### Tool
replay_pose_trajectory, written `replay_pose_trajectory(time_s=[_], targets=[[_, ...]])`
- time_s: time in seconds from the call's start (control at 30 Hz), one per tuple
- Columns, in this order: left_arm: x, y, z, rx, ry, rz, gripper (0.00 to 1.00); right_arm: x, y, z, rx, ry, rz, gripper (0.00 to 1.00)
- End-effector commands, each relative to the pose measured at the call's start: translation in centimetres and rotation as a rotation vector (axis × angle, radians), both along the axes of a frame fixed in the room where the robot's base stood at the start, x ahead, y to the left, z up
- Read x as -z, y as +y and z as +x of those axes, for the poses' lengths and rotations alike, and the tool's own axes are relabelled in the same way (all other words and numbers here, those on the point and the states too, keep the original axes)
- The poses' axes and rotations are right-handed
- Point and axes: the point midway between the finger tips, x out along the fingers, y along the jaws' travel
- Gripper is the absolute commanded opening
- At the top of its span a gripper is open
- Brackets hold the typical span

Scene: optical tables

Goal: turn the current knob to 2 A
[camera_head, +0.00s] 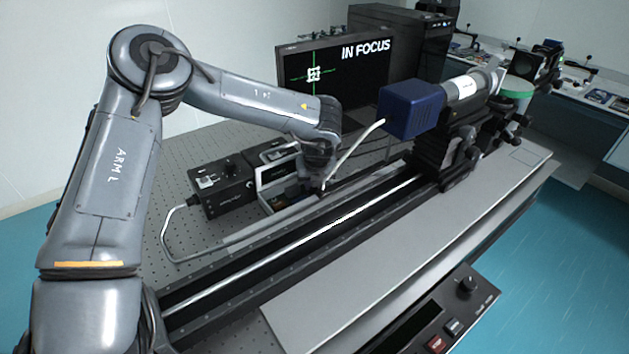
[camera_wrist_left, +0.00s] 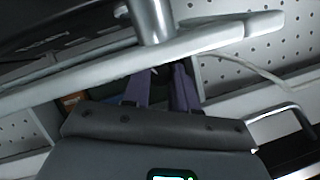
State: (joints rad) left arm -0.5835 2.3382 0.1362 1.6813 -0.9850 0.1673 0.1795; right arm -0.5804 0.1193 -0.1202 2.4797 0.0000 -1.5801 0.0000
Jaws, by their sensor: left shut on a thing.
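My left arm reaches from the left to a small instrument box with a light-edged front (camera_head: 272,176) on the perforated table. My left gripper (camera_head: 308,186) is at the front of this box, low down. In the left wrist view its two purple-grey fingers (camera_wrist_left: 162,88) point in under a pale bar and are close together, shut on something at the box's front. The current knob itself is hidden by the fingers and the wrist, so its setting cannot be read. My right gripper is not in view.
A black box with a top knob (camera_head: 225,187) stands left of the instrument box. A long rail (camera_head: 330,225) runs close in front, carrying a blue-housed device (camera_head: 408,108). A grey cable loops nearby. A monitor (camera_head: 335,70) reads "IN FOCUS". Another control box (camera_head: 440,315) sits front right.

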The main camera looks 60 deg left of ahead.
Motion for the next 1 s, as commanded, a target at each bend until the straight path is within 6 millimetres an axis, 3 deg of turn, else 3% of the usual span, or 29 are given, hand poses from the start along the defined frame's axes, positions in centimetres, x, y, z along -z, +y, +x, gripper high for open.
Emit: replay_pose_trajectory(time_s=[0.17, 0.47, 0.5, 0.53, 1.0], targets=[[-0.06, 0.03, -0.09, 0.116, -0.001, 0.0, 0.0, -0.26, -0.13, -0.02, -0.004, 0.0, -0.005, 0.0], [0.01, 0.03, -0.09, 0.129, 0.001, 0.002, 0.0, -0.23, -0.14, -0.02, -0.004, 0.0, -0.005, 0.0], [0.01, 0.03, -0.09, 0.129, 0.001, 0.002, 0.32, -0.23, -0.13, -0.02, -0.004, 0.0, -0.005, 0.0], [0.01, 0.03, -0.09, 0.129, 0.001, 0.002, 0.36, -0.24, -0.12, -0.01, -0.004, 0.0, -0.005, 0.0], [0.04, 0.0, 0.03, 0.066, 0.001, 0.002, 0.38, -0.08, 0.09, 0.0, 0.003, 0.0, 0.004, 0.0]])
